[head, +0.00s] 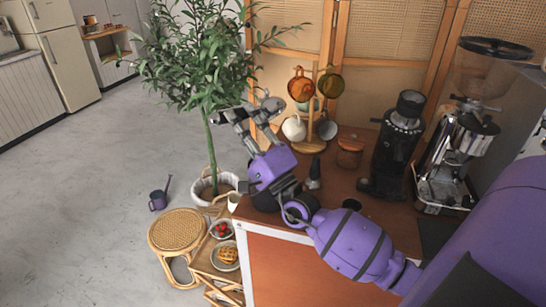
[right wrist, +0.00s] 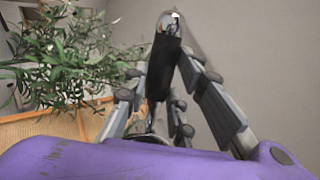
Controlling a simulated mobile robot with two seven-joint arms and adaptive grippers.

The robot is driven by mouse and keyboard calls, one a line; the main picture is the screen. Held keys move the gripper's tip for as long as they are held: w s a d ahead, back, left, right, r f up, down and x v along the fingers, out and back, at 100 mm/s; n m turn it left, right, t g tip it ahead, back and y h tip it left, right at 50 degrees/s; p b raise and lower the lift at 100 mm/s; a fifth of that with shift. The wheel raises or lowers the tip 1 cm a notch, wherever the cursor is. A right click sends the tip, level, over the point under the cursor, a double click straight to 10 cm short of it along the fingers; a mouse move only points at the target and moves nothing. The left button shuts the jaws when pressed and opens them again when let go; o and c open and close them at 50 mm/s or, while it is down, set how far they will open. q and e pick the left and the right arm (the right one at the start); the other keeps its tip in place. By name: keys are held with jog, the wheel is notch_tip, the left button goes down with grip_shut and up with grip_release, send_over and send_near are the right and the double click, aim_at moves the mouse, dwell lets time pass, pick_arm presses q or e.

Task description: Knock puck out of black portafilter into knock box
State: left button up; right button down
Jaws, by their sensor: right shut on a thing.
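My right gripper (head: 250,112) is raised above the left end of the wooden cart top, in front of the plant. It is shut on the black portafilter, whose dark handle (right wrist: 160,76) shows between the fingers in the right wrist view, with a shiny metal part (right wrist: 171,24) beyond it. The portafilter is hard to make out in the head view, and its basket and puck cannot be seen clearly. My left gripper is not in view.
A black grinder (head: 398,145) and a chrome machine with a hopper (head: 460,150) stand at the right. A mug rack (head: 313,140) and a wooden canister (head: 350,151) stand at the back. The plant (head: 205,60) is close to the raised gripper.

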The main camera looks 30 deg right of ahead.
jog(key=shift+s+d+r+m+h, duration=0.25)
jog(key=shift+r+m+h, duration=0.1)
jog(key=shift+h, duration=0.35)
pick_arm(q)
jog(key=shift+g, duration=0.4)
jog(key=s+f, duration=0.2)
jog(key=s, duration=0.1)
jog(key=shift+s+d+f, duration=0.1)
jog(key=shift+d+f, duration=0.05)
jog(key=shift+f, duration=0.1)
pick_arm(e)
jog(key=s+a+f+h, duration=0.1)
jog(key=s+a+f, duration=0.4)
jog(key=s+f, duration=0.3)
jog(key=s+a+f+m+h, duration=0.1)
jog(key=s+a+f+h, duration=0.1)
jog(key=s+a+f, duration=0.4)
jog(key=v, duration=0.3)
jog(key=shift+f, duration=0.25)
jog(key=shift+w+a+m, duration=0.1)
jog(key=shift+m, duration=0.15)
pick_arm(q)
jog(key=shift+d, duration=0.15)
